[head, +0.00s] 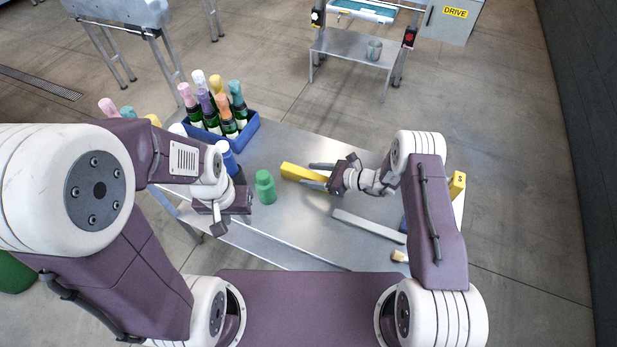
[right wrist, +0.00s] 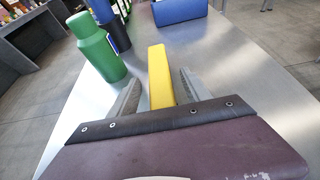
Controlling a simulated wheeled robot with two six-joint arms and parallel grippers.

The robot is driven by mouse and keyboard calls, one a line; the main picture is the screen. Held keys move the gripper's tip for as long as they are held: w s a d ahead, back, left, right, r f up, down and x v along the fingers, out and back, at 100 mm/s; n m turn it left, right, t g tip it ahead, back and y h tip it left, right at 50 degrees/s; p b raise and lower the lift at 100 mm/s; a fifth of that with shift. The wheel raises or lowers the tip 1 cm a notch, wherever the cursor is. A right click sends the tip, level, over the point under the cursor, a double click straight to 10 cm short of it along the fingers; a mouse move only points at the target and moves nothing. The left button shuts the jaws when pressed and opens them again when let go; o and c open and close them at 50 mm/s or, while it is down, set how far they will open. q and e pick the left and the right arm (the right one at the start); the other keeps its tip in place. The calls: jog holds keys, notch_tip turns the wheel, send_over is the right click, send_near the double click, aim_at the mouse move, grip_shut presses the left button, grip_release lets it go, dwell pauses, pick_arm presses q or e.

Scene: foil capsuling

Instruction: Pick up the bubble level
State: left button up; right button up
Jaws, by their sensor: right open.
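The bubble level is most likely the yellow bar (head: 296,172) lying on the metal table; its vial is not visible. My right gripper (head: 317,175) is open, with one finger on each side of the bar's near end. In the right wrist view the yellow bar (right wrist: 160,72) runs between the two spread fingers (right wrist: 158,84), with a gap visible on each side. My left gripper (head: 222,215) hangs over the table's left part, near the green bottle, and its jaw opening is unclear.
A green bottle (head: 265,187) stands left of the bar. A blue crate (head: 247,132) of foil-topped bottles is at the back left. A grey bar (head: 368,225) and a brush (head: 399,256) lie nearer me. Behind the yellow bar the metal table (head: 300,140) is clear.

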aim_at(313, 175)
grip_shut()
jog(key=shift+r, duration=0.6)
notch_tip(313, 175, up, 3)
jog(key=shift+r, duration=0.1)
jog(key=w+a+r+b, duration=0.1)
jog(key=a+r+b, duration=0.1)
jog(key=a+r, duration=0.4)
jog(key=a, duration=0.5)
jog(key=shift+w+a+r+b, duration=0.3)
jog(key=shift+r, duration=0.05)
